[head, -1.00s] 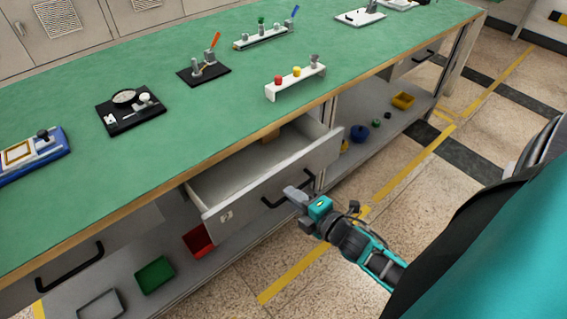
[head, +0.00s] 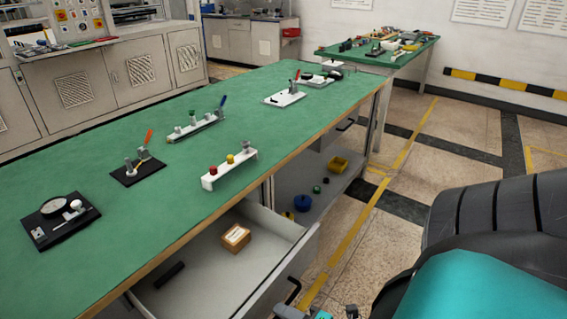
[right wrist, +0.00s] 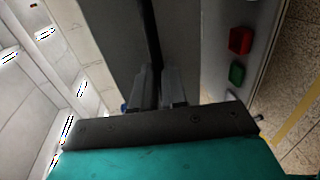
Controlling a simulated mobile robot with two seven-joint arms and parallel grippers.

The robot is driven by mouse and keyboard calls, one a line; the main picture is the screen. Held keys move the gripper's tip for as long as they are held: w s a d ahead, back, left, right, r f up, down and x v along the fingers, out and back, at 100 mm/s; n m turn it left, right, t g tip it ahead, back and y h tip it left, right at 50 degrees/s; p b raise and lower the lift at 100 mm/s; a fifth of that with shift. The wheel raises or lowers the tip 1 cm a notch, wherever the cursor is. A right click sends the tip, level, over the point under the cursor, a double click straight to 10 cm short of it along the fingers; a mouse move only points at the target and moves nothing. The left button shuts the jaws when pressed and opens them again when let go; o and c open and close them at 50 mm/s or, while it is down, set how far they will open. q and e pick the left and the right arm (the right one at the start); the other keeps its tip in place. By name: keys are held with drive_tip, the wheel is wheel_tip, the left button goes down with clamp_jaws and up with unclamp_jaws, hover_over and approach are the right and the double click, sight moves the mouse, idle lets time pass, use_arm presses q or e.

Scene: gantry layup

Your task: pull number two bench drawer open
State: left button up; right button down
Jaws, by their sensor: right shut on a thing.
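The bench drawer (head: 268,292) stands well open below the green bench top, with its inside showing. Its black handle (head: 294,291) shows near the bottom edge of the head view. My right gripper (head: 288,312) is at the handle, mostly cut off by the frame's edge. In the right wrist view, the gripper's two fingers (right wrist: 158,90) are shut on the dark handle bar (right wrist: 150,35). The drawer's number is not readable now. My left gripper is not in view.
Inside the drawer are a brown box (head: 236,237) and a dark block (head: 170,275). Fixtures, including a white rack (head: 230,171), stand on the bench top (head: 95,150). A shelf below holds a yellow bin (head: 338,164) and blue item (head: 302,202).

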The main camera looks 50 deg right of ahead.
drive_tip(key=c, duration=1.2)
unclamp_jaws()
drive_tip(key=shift+o, duration=0.2)
drive_tip(key=v, duration=1.3)
drive_tip(key=shift+d, duration=0.1)
